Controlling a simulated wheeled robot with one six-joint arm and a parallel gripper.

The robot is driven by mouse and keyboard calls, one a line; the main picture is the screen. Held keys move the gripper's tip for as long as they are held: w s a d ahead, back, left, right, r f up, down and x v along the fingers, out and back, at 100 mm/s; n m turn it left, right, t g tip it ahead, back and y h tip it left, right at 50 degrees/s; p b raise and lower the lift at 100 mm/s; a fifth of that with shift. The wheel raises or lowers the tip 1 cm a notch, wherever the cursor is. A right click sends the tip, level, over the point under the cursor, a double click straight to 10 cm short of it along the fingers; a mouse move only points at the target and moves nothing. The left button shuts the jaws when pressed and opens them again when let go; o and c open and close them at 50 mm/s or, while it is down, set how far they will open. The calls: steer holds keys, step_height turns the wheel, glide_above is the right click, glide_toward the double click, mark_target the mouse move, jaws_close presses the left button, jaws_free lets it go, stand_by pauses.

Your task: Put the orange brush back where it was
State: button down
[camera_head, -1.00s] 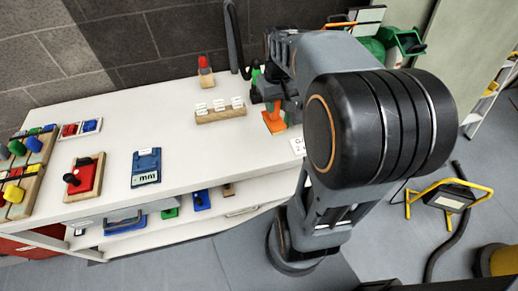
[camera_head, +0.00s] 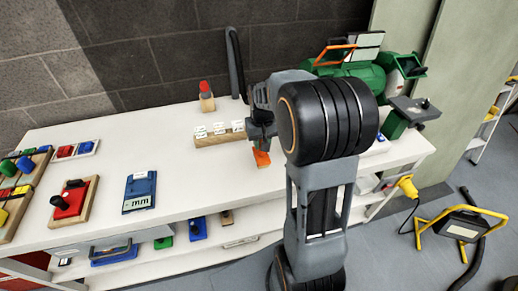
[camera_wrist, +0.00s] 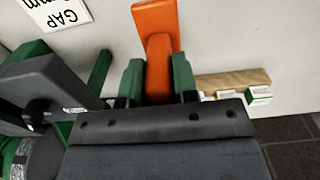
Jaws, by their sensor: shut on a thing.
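The orange brush is between the two green fingers of my gripper (camera_wrist: 157,78) in the wrist view, which are shut on its narrow part. The brush's wide orange end (camera_wrist: 155,18) points away from the wrist, over the pale bench top. In the head view the brush (camera_head: 261,158) shows as a small orange patch below my gripper (camera_head: 260,143), just right of a wooden block with white labels (camera_head: 210,141). My arm hides part of the gripper. I cannot tell whether the brush touches the bench top.
The white bench (camera_head: 180,175) carries a blue mm device (camera_head: 140,191), a red switch on wood (camera_head: 71,201) and a red-topped block (camera_head: 206,97). A green machine (camera_head: 362,72) stands behind my arm. A "GAP mm" card (camera_wrist: 58,8) lies left of the brush.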

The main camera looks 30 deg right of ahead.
steer(key=shift+w+a+f, duration=0.1)
steer(key=shift+w+f, duration=0.8)
steer(key=shift+f, duration=1.6)
steer(key=shift+f, duration=0.15)
steer(key=c, duration=0.9)
jaws_free()
